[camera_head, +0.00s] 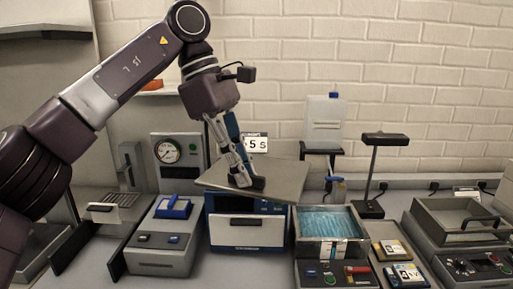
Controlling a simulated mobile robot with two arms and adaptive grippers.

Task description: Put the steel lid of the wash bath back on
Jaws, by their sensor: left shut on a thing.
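The steel lid (285,177) is a flat grey plate, slightly tilted, with a dark handle (252,184) near its middle. My left gripper (245,181) comes down from above and is shut on the handle. The lid is over a blue and white machine (247,232) and hides its top. Whether it touches the machine I cannot tell. The wash bath (359,247) is right of the lid, open, with rippled blue water (325,221) in it. The lid's right edge is close to the bath's back left corner. My right gripper is not in view.
A white jug (324,120) stands on a bracket behind the bath. A dark post with a flat head (384,140) rises behind right. A gauge unit (168,151) stands at left. A steel tray unit (436,215) is at right. The space above the bath looks clear.

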